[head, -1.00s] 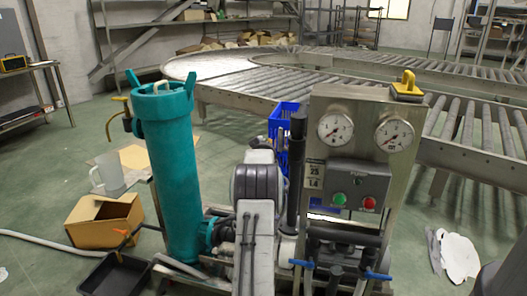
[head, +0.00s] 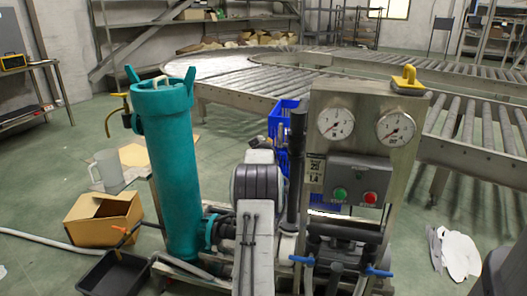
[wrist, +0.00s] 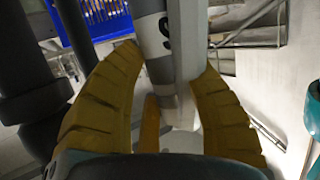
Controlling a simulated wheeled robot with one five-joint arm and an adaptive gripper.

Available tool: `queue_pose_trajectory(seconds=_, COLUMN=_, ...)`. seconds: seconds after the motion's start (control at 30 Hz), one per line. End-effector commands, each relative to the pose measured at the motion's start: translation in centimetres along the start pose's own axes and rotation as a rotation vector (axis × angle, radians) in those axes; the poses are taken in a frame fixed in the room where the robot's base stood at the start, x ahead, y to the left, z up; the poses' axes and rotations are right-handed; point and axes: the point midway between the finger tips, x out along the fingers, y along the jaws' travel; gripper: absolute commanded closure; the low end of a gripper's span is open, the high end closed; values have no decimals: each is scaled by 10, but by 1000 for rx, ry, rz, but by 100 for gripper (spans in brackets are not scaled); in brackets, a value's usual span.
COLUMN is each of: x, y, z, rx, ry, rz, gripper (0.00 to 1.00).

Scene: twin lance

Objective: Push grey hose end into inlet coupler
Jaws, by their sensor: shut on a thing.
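In the wrist view, my gripper (wrist: 170,62) has its two ribbed yellow-brown fingers closed around a grey cylindrical piece (wrist: 153,45), which looks like the grey hose end. The piece carries a pale band with a dark mark. A light grey upright part (wrist: 189,35) is right beside it; whether they touch cannot be told. I cannot pick out the inlet coupler with certainty. In the head view, my arm hides the gripper and the held piece. A grey hose (head: 40,240) lies on the floor at left and runs towards the skid.
A teal filter vessel (head: 172,180) stands left of my arm. A steel panel (head: 412,120) with two gauges and buttons stands at right. Blue-handled valves (head: 378,272) are low in front of it. A cardboard box (head: 100,222) and black tray (head: 112,275) lie at left.

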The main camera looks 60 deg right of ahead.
Motion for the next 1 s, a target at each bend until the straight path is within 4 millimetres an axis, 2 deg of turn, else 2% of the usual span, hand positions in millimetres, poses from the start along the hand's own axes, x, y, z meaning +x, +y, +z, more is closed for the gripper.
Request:
queue_pose_trajectory(seconds=0.1, x=1, y=0, z=4, rx=0, ry=-10, rz=0, gripper=92)
queue_pose_trajectory(seconds=0.53, x=-3, y=0, z=-10, rx=0, ry=-6, rz=0, gripper=92)
queue_pose_trajectory(seconds=1.0, x=-4, y=0, z=-11, rx=0, ry=-4, rz=0, gripper=92)
